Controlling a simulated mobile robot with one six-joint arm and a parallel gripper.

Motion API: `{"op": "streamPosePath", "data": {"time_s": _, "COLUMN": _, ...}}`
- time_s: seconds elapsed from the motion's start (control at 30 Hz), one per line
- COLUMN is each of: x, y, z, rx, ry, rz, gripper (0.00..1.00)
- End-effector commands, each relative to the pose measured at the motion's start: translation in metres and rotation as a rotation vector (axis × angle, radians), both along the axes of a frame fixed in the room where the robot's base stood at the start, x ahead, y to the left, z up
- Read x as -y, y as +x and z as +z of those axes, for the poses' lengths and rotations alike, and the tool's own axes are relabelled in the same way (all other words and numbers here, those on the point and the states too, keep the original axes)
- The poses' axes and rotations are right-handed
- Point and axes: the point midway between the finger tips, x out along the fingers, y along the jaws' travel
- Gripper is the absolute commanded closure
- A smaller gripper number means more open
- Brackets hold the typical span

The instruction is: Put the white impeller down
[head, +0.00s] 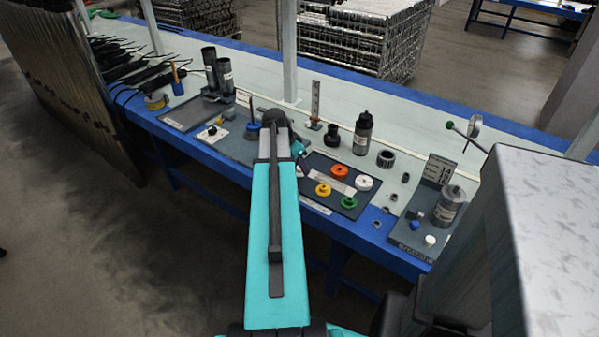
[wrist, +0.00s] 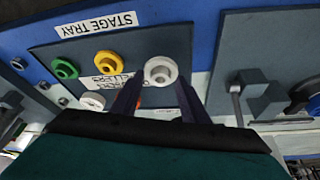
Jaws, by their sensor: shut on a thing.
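In the wrist view my gripper (wrist: 160,88) is shut on a white impeller (wrist: 160,70), a round part with a raised hub. It shows against the dark stage tray (wrist: 183,38), near the tray's right side and right of a yellow impeller (wrist: 110,64). I cannot tell whether it touches the tray. A green impeller (wrist: 64,68), a second white one (wrist: 93,101) and a partly hidden orange one (wrist: 139,101) are on the tray.
In the head view a dark bottle (head: 363,134) and a black ring (head: 386,159) stand behind the tray. A grey pump stand (head: 412,233) is at the right. Another mat with small parts (head: 236,145) lies left of my arm. The blue bench edge (head: 340,235) runs in front.

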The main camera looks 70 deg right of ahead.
Motion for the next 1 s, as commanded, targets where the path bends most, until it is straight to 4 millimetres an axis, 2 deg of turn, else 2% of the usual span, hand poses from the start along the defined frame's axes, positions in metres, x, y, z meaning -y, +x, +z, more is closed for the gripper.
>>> {"op": "streamPosePath", "data": {"time_s": 0.17, "x": 0.0, "y": 0.0, "z": -0.006, "rx": -0.001, "ry": 0.0, "rz": 0.0, "gripper": 0.92}}
{"op": "streamPosePath", "data": {"time_s": 0.5, "x": 0.0, "y": 0.0, "z": -0.034, "rx": 0.0, "ry": 0.0, "rz": 0.001, "gripper": 0.92}}
{"op": "streamPosePath", "data": {"time_s": 0.97, "x": 0.0, "y": 0.0, "z": -0.038, "rx": 0.0, "ry": 0.0, "rz": 0.0, "gripper": 0.92}}
{"op": "streamPosePath", "data": {"time_s": 1.0, "x": 0.0, "y": 0.0, "z": -0.038, "rx": 0.0, "ry": 0.0, "rz": 0.0, "gripper": 0.58}}
